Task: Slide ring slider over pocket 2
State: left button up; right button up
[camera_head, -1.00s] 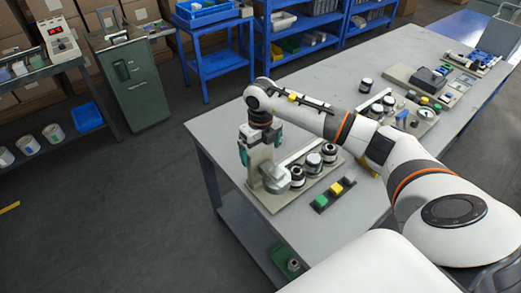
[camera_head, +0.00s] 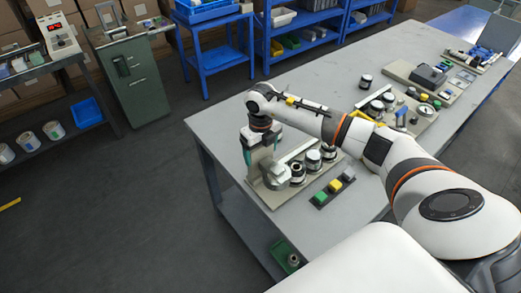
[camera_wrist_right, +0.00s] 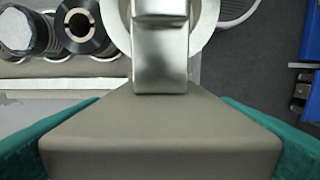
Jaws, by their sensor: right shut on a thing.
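A beige-grey block with a silver arm, which I take as the ring slider (camera_head: 267,157), stands at the left end of the fixture plate (camera_head: 283,194). In the wrist view the slider's silver arm (camera_wrist_right: 160,55) reaches over a pale round ring or disc (camera_wrist_right: 207,25). My right gripper (camera_head: 261,143) comes down from above; its teal fingers hold both sides of the block. Round pots stand beside the ring: a dark one with a hollow brass core (camera_wrist_right: 80,27) and a hex-topped one (camera_wrist_right: 22,32). I cannot tell which pocket is number 2. My left gripper is out of view.
A pale rail (camera_head: 297,150) runs along the fixture behind the pots. A small button strip (camera_head: 334,189) lies in front. Other fixtures stand further right on the table (camera_head: 232,115). The table's left edge is close to the slider.

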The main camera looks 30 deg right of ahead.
jog(key=w+d+b, duration=0.1)
jog(key=d+b, duration=0.5)
jog(key=d, duration=1)
jog(key=shift+w+d+b, duration=0.2)
jog(key=shift+w+b, duration=0.05)
jog(key=shift+b, duration=0.05)
jog(key=shift+r, duration=0.1)
jog(key=o, duration=1.3)
notch_tip(320, 180, up, 12)
jog(key=b, duration=0.2)
